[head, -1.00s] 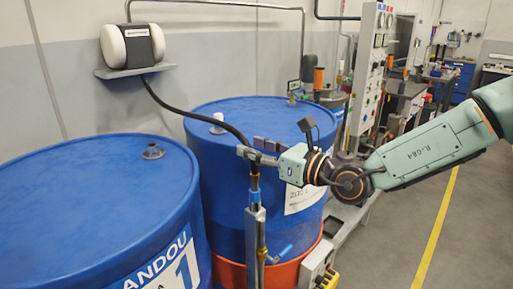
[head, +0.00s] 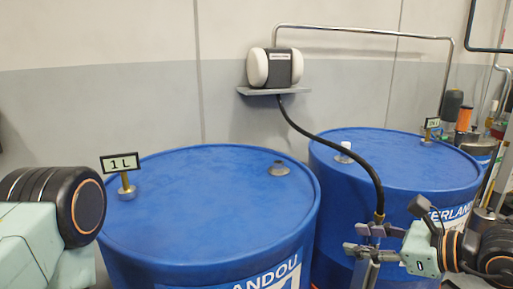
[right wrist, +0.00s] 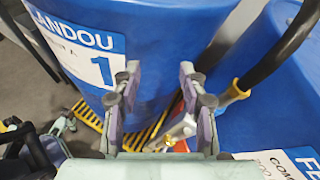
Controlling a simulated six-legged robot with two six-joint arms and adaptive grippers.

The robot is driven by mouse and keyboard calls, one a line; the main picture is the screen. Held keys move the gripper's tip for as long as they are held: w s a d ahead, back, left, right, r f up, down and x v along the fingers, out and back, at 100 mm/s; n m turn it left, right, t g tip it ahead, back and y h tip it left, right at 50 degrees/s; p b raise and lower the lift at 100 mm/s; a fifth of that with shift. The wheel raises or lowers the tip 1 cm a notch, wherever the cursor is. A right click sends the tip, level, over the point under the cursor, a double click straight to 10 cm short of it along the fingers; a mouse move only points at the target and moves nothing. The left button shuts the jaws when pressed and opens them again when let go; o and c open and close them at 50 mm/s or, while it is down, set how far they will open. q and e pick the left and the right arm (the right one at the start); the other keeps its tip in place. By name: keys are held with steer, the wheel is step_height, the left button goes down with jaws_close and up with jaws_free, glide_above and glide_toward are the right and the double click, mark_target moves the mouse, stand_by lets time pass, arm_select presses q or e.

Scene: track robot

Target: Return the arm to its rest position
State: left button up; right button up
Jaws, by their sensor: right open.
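Two blue drums, a near one (head: 205,210) and a far right one (head: 400,160), stand close by. A small sign reading 1 L (head: 120,163) stands on the near drum. A white and black hose unit (head: 274,68) is on the wall.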

steer(key=s+d+f+n+g+h, duration=0.3)
steer(key=s+f+n+h, duration=0.2)
steer(key=s+f+n, duration=0.45)
steer(key=s+d+f+n+g+h, duration=0.4)
steer(key=s+f+n+h, duration=0.15)
steer(key=f, duration=0.65)
steer(key=s+a+f+n+g, duration=0.1)
steer(key=s+a+f+n, duration=0.2)
steer(key=s, duration=0.5)
steer(key=s+a+f+n+g+y, duration=0.1)
steer(key=s+a+f+n, duration=0.2)
steer(key=s+f+n, duration=0.3)
steer(key=shift+s+f+n+g+b, duration=0.3)
steer(key=shift+s+f+g+b, duration=0.15)
steer(key=shift+s+f, duration=0.4)
